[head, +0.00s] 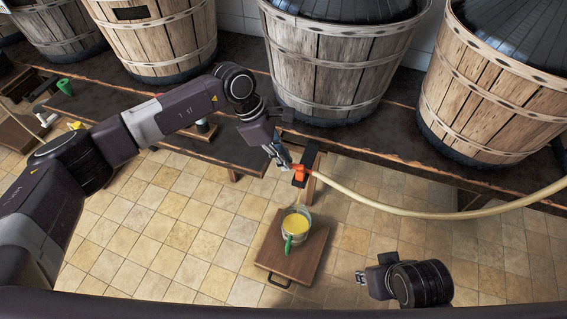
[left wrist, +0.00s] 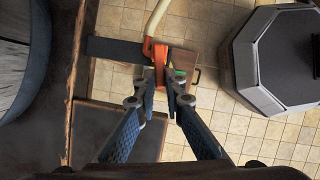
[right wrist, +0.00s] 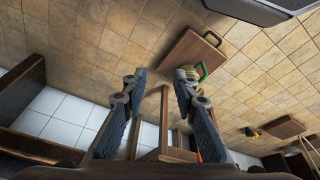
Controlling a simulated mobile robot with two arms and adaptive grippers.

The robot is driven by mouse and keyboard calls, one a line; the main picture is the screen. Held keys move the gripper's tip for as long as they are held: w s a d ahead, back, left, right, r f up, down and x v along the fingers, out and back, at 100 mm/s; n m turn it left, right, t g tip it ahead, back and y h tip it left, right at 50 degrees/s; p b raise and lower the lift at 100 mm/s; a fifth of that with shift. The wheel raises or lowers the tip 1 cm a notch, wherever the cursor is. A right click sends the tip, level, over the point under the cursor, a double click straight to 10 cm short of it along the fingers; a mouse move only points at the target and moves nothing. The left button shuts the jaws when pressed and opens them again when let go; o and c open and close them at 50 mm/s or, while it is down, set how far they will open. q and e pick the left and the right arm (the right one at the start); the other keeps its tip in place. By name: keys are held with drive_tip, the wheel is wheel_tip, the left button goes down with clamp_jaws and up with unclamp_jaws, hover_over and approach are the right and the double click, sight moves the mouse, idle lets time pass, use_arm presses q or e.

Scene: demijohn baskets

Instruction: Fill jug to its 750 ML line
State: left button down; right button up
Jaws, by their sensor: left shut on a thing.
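A clear jug (head: 304,232) with a green handle stands on a square wooden board and holds yellow liquid. Its marks are too small to read, so the level against the 750 ML line cannot be told. My left gripper (head: 287,168) is shut on the orange clip (head: 299,172) at the end of a pale hose (head: 400,207). The clip also shows between the fingers in the left wrist view (left wrist: 157,60). No stream of liquid can be made out. My right gripper (head: 361,278) is open and empty, right of the board. The jug shows in the right wrist view (right wrist: 187,73), partly behind a finger.
The wooden board (head: 307,262) has a dark handle at its front. A dark bracket (head: 308,160) is beside the orange clip. Large wooden tubs (head: 335,65) stand along a dark bench (head: 400,150) behind. A green object (head: 65,87) sits at far left.

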use_arm(q)
drive_tip(key=shift+w+f+m+b, duration=0.3)
drive_tip(key=shift+m+b, duration=0.1)
drive_tip(key=shift+b, duration=0.25)
drive_tip(key=shift+w+r+m+g+b, duration=0.35)
drive_tip(key=shift+m+g+b, duration=0.15)
drive_tip(key=shift+m+b, duration=0.55)
drive_tip(key=c, duration=2)
unclamp_jaws()
drive_tip(key=shift+s+d, duration=0.1)
use_arm(e)
drive_tip(key=w+a+r+t+y, duration=0.1)
drive_tip(key=w+a+r+t, duration=0.2)
drive_tip(key=w, duration=0.6)
drive_tip(key=shift+r+t, duration=0.85)
drive_tip(key=shift+t, duration=0.05)
use_arm(q)
drive_tip(key=v, duration=1.2)
drive_tip(key=shift+d, duration=0.15)
